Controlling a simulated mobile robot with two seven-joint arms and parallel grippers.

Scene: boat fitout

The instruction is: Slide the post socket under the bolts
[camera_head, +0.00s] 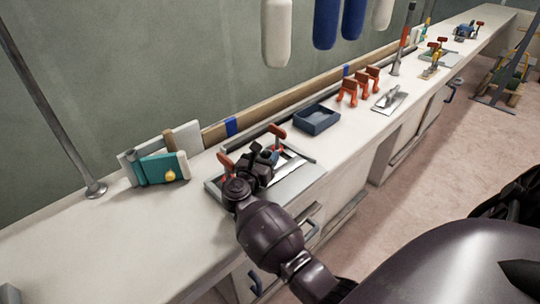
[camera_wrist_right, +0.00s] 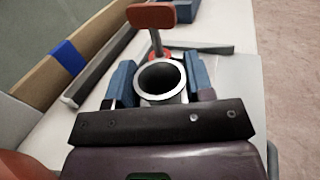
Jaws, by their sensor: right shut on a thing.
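The post socket (camera_wrist_right: 141,92), a round metal tube with an open top, stands between the two blue fingers of my right gripper (camera_wrist_right: 160,80) in the right wrist view. The gripper is shut on it. In the head view my right gripper (camera_head: 268,160) is low over a grey metal plate (camera_head: 300,183) on the bench and mostly hides the socket. A red-handled bolt (camera_head: 276,132) stands just behind the gripper, and another (camera_head: 226,161) to its left. In the wrist view one red bolt handle (camera_wrist_right: 152,16) rises just beyond the socket. I cannot tell whether the socket touches the bolts. My left gripper is not in view.
A dark blue tray (camera_head: 317,120) sits behind the plate. A teal block assembly (camera_head: 160,168) stands at the left by the wall. Several orange clamps (camera_head: 348,92) stand farther along the bench (camera_head: 110,240). White and blue fenders (camera_head: 276,35) hang above.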

